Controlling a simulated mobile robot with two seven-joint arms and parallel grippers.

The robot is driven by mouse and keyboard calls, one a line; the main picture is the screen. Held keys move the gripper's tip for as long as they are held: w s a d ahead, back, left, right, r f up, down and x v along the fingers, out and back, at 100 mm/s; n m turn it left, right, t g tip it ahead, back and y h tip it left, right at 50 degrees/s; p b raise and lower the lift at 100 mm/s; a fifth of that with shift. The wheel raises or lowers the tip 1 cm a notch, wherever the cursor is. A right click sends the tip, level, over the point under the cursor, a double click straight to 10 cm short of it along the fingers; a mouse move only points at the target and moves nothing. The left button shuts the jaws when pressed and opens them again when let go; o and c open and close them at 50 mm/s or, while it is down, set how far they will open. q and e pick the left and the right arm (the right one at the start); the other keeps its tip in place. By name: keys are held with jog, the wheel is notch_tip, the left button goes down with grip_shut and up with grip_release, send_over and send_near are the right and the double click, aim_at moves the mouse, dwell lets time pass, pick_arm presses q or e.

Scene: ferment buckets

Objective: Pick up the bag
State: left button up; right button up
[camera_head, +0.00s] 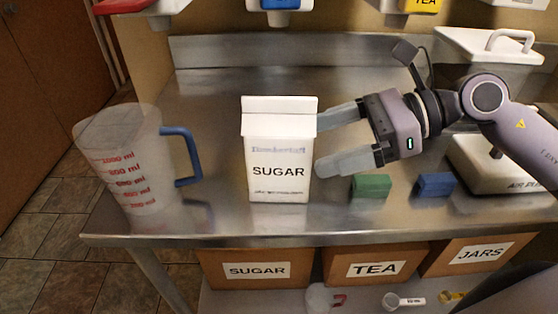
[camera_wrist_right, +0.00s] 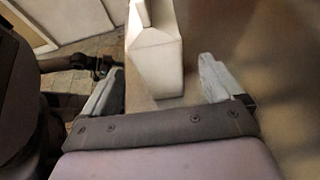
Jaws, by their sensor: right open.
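The bag is a white upright SUGAR bag (camera_head: 278,150) with a folded top, standing on the steel table. My right gripper (camera_head: 322,144) is open at the bag's right side, its fingers pointing left. The far finger's tip reaches the bag's right edge and may pass behind it; the near finger's tip is by its front right edge. In the right wrist view, the bag (camera_wrist_right: 155,65) shows between the spread fingers of the right gripper (camera_wrist_right: 160,82), with a gap to each. I cannot tell how deep it sits between them. My left gripper is not seen in the head view.
A clear measuring jug (camera_head: 125,165) with a blue handle stands left of the bag. Labelled boxes (camera_head: 255,270) are below the table (camera_head: 225,228). Table behind the bag is clear.

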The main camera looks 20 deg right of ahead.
aim_at(289, 149)
jog(key=shift+p+x, duration=0.85)
jog(key=shift+x, duration=2.4)
jog(key=shift+r, duration=0.15)
jog(key=c, duration=1.4)
jog(key=shift+c, duration=0.2)
jog(key=shift+r, duration=0.1)
